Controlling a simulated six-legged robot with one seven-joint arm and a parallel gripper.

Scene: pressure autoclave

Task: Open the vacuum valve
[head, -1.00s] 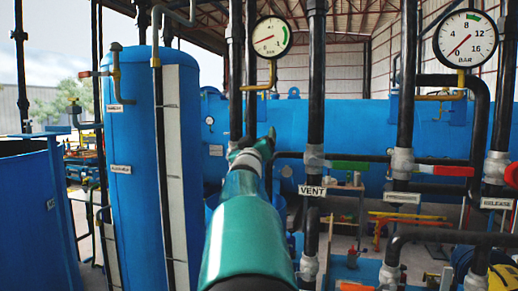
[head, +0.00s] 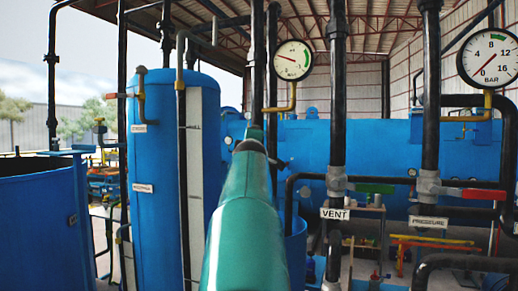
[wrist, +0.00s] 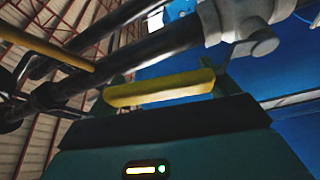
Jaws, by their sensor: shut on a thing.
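A yellow valve handle (wrist: 160,88) lies between the green fingers of my gripper (wrist: 162,84) in the wrist view, and the gripper is shut on it. A dark pipe (wrist: 105,72) and a grey valve fitting (wrist: 238,22) run just beyond it. In the head view my green arm points away and hides the gripper, the handle and any vacuum label. A small round gauge (head: 293,60) stands just right of the arm, on a yellow bent tube (head: 292,97).
The VENT pipe (head: 337,110) has a green lever (head: 374,188). The PRESSURE pipe (head: 431,100) has a red lever (head: 470,194). A large BAR gauge (head: 489,58) is at upper right. A blue tank (head: 155,150) stands left, and a long blue vessel (head: 365,150) lies behind.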

